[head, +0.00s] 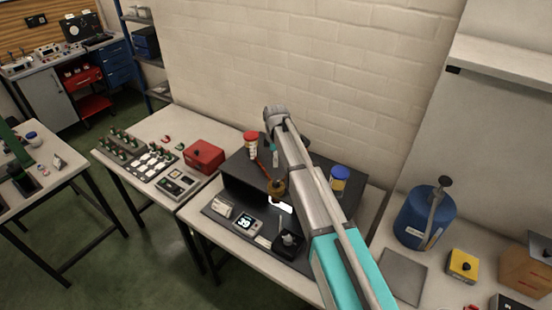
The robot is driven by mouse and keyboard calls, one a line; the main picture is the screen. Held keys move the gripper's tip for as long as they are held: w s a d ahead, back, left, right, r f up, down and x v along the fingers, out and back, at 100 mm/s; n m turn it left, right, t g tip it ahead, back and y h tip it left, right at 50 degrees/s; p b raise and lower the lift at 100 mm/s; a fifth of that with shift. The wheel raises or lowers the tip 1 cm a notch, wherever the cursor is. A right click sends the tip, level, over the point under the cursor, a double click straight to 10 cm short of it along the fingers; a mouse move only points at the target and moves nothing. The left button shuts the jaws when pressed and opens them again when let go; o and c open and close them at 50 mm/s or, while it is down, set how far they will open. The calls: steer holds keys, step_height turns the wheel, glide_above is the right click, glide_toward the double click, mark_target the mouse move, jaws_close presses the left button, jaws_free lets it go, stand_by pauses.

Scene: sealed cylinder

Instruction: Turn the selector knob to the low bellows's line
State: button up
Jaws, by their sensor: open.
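A black knob-like part (290,239) stands on a dark square block at the front right of the dark apparatus on the middle bench. I cannot tell for sure that it is the selector knob. A round brass-coloured part (276,187), possibly a bellows, sits at the apparatus beside my arm. I cannot make out a low bellows or its line. My arm reaches up from the lower right across the apparatus and hides part of it. My gripper's fingers do not show; the arm's far end hangs over the apparatus's back.
A small display (246,223) stands left of the black knob. Jars with a red lid (252,143) and a blue lid (340,178) stand behind. A red box (203,157) is left. A blue cylinder (424,218) and yellow box (463,266) are right.

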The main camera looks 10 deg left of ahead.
steer(key=s+d+f+m+b, duration=0.2)
steer(key=s+d+m+b, duration=0.1)
steer(key=d, duration=0.6)
steer(key=s+d+f+m+b, duration=0.3)
steer(key=s+d+m, duration=0.3)
steer(key=d, duration=0.4)
steer(key=s+d+f+m+b, duration=0.3)
steer(key=s+d+m, duration=0.1)
steer(key=d, duration=0.5)
steer(key=shift+s+d+f+m, duration=0.25)
steer(key=shift+s+d+m, duration=0.15)
steer(key=shift+m, duration=0.4)
steer(key=s+d+f+m+b, duration=0.3)
steer(key=s+d+m, duration=0.3)
steer(key=s+d, duration=0.2)
steer(key=shift+s+d+f, duration=0.15)
steer(key=shift+s+d, duration=0.1)
steer(key=shift+s, duration=0.2)
